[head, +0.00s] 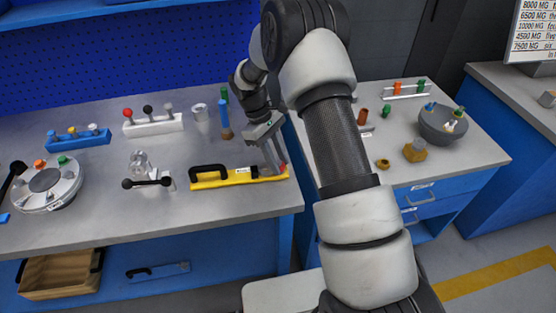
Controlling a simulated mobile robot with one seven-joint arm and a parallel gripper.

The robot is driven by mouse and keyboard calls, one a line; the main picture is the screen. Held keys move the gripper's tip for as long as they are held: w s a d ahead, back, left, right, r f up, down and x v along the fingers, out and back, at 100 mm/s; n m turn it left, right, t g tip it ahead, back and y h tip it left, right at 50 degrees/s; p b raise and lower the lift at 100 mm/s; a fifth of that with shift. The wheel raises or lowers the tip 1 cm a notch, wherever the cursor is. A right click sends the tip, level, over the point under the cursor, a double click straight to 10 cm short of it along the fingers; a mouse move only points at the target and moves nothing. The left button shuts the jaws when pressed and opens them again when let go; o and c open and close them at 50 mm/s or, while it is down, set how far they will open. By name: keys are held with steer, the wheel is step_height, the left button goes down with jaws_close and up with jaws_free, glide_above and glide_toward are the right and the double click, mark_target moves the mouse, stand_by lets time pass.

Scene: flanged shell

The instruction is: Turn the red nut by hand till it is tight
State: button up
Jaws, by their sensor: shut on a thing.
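A small red piece (283,168), which looks like the red nut, shows at the right end of a yellow tool with a black handle (238,178). My gripper (276,166) points down at that end, its fingers shut on the red piece. The fingers hide most of the red piece, so its shape and seating cannot be told. A round flanged shell (46,198) with an orange and a green knob on top sits at the far left of the bench.
A clear part with a black-ended bar (147,183) lies left of the yellow tool. Racks with coloured knobs (153,124) stand behind. The right bench holds a grey bowl (442,124) and brass-coloured parts. The front of the left bench (150,220) is clear.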

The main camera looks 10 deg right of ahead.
steer(key=o, duration=1.1)
steer(key=p+v, duration=0.1)
steer(key=v, duration=1.6)
steer(key=shift+r, duration=0.3)
